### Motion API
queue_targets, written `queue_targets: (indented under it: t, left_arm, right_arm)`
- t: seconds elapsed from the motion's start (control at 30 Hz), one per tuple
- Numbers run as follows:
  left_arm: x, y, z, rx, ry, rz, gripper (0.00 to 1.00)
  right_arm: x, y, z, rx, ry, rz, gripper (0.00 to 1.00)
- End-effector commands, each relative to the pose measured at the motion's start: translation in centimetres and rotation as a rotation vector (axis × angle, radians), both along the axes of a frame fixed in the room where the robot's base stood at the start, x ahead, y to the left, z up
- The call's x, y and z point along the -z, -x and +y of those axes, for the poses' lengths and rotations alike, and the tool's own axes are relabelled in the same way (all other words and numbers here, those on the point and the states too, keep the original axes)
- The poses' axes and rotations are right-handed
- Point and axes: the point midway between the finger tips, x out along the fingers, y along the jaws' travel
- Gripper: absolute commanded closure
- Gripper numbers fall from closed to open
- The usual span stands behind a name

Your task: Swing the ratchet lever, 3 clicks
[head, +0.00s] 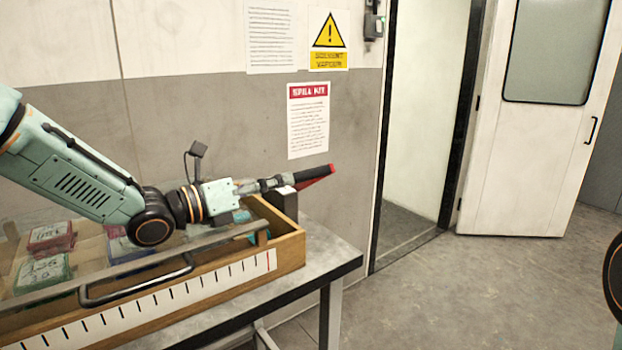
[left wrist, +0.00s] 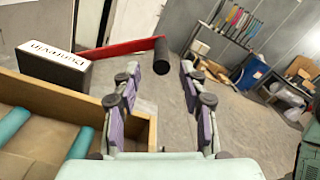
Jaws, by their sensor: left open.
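The ratchet lever is a red bar (left wrist: 120,48) with a black cylindrical knob (left wrist: 161,56) at its end. It extends from a dark grey block (left wrist: 52,68) with a white label, at the box's corner. In the head view the red bar (head: 318,180) shows just past the box's right end. My left gripper (head: 290,181) reaches right over that corner. In the left wrist view its fingers (left wrist: 160,72) are apart and empty, with the knob showing in the gap just beyond the tips. I cannot tell whether either finger touches it. My right gripper is not in view.
A wooden box (head: 290,252) with a scale strip and a handled clear lid stands on a grey table (head: 328,245). Packs (head: 42,272) lie inside. An open doorway (head: 425,120) and clear floor (head: 450,290) are right.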

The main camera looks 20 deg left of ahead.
Motion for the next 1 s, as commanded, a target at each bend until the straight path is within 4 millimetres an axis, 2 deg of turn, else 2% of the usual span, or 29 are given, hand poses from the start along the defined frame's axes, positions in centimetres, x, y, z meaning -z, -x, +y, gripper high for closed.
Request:
queue_targets:
  t: [0.27,0.7,1.0]
  left_arm:
    - [0.0,-1.0,0.1,-0.002,-0.029,-0.017,0.57]
    - [0.1,-5.1,-3.3,-0.002,-0.028,-0.017,0.57]
    - [0.0,-6.4,-4.5,-0.002,-0.023,-0.016,0.57]
  right_arm:
    - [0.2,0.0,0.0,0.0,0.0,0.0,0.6]
    - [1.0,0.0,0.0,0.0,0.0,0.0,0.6]
    - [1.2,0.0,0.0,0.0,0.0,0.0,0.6]
